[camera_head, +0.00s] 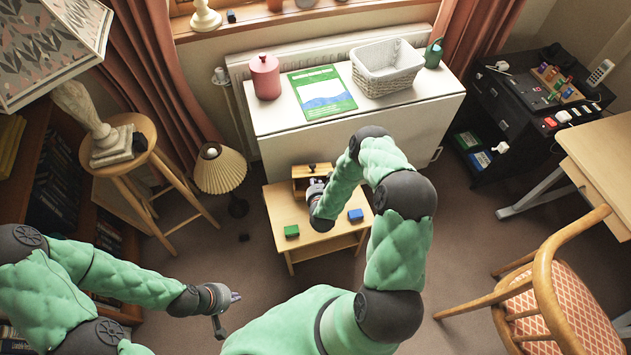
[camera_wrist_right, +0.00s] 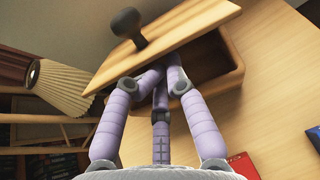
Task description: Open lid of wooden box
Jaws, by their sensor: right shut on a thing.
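The wooden box (camera_head: 300,184) stands at the back of the small low table; my right arm hides part of it. In the right wrist view, its lid (camera_wrist_right: 185,38) with a dark round knob (camera_wrist_right: 128,24) is tilted, with a gap to the box body (camera_wrist_right: 226,72). My right gripper (camera_head: 318,187) is at the box. In the wrist view its lilac fingers (camera_wrist_right: 162,75) come together at the lid's near edge, shut on the lid; their tips are partly hidden beneath it. My left gripper (camera_head: 236,308) is empty, its fingers apart, over the floor away from the box.
The low table (camera_head: 272,205) also holds a green block (camera_head: 291,231) and a blue block (camera_head: 356,215). A red object (camera_wrist_right: 243,165) shows in the wrist view. A white cabinet (camera_head: 400,112) stands behind; a pleated lamp (camera_head: 220,170) is left, a chair (camera_head: 550,290) right.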

